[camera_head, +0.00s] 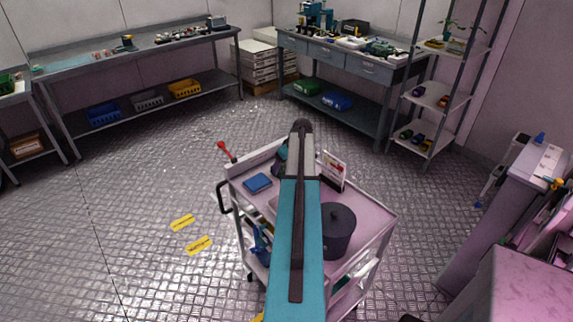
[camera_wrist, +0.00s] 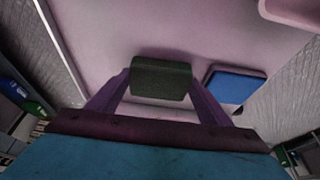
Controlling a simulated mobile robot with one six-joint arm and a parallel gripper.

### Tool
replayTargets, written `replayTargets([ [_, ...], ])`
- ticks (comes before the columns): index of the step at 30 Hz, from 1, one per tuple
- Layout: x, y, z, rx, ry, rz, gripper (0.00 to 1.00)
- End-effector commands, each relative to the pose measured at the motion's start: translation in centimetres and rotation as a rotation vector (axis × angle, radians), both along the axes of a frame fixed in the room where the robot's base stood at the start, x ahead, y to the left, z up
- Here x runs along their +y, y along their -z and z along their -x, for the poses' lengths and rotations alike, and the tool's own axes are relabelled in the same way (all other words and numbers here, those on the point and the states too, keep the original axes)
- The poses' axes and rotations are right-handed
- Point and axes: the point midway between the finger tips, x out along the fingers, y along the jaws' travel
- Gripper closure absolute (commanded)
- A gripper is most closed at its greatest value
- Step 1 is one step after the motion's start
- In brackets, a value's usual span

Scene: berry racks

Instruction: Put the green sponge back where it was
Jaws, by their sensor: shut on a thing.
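The dark green sponge (camera_wrist: 160,80) is between the two fingers of my gripper (camera_wrist: 160,92) in the wrist view. My gripper is shut on it, over the pale top of the cart (camera_wrist: 150,25). I cannot tell whether the sponge touches the surface. A blue sponge (camera_wrist: 235,87) lies flat on the cart to the right of it, apart from it. In the head view the blue sponge (camera_head: 257,183) lies on the left part of the cart top (camera_head: 370,207). My arm hides the green sponge and the fingertips there.
A dark lidded pot (camera_head: 338,230) stands on the cart, right of my arm. A small upright card stand (camera_head: 333,172) is at the cart's back. A red-ended tool (camera_head: 226,151) sticks out past the cart's left corner. Workbenches (camera_head: 150,52) and a shelf rack (camera_head: 437,97) line the walls.

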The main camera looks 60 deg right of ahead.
Motion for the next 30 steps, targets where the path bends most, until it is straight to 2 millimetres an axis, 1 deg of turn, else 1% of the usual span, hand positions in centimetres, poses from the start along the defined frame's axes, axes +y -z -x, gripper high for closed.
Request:
replayTargets([
  [15,-0.01,0.74,0.02,0.000,0.000,0.000,0.56],
  [16,-0.02,0.72,0.02,0.000,0.000,0.001,0.26],
  [19,-0.02,0.65,0.03,0.000,0.000,0.001,0.09],
  [30,-0.04,0.52,0.05,0.000,0.001,0.001,0.09],
])
